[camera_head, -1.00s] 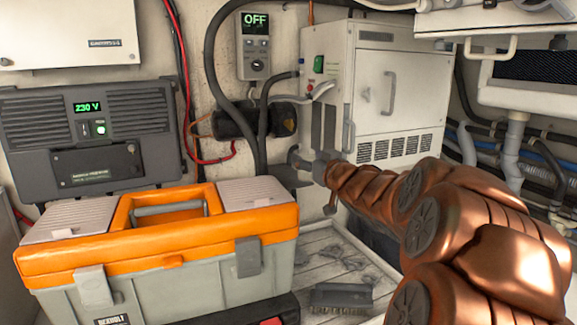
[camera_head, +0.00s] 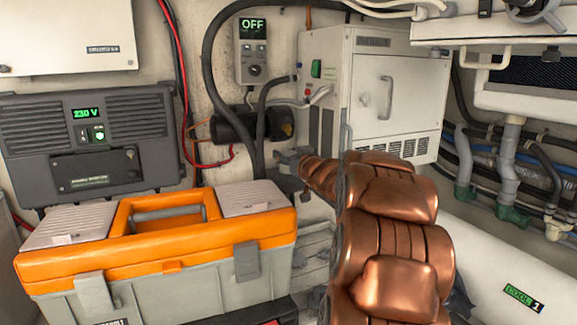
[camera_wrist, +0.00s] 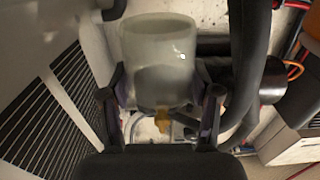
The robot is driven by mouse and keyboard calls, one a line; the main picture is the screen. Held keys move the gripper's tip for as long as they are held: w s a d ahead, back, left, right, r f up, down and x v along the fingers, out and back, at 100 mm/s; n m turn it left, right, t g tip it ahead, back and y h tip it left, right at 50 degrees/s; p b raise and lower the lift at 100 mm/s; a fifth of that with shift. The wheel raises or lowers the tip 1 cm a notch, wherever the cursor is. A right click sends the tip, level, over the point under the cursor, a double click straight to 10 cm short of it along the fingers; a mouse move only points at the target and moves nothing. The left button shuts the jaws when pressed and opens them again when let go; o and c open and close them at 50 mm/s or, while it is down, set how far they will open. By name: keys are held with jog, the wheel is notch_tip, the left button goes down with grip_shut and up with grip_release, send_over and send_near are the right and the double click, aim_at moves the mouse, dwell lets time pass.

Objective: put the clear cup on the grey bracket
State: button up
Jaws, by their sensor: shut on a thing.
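The clear cup (camera_wrist: 157,55) looks frosted and fills the upper middle of the wrist view. My gripper (camera_wrist: 160,97) is shut on it, one finger on each side. In the head view my gripper (camera_head: 289,157) is small, beside the white cabinet's lower left edge, and the cup cannot be made out there. A dark grey ledge, which looks like the grey bracket (camera_head: 284,187), shows just below my gripper, partly hidden by my copper arm. I cannot tell whether the cup touches it.
The white cabinet (camera_head: 395,85) stands behind my arm; its vent slats (camera_wrist: 62,115) are close on the left in the wrist view. Black hoses (camera_head: 210,75) hang left of the gripper. An orange toolbox (camera_head: 75,255) fills the front left. A white cylinder (camera_head: 480,245) lies at right.

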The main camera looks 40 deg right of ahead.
jog(key=shift+f, duration=1.75)
jog(key=shift+f, duration=0.15)
jog(key=o, duration=1)
jog(key=shift+c, duration=0.2)
jog(key=shift+r, duration=0.2)
jog(key=b+v, duration=0.2)
jog(key=v, duration=1)
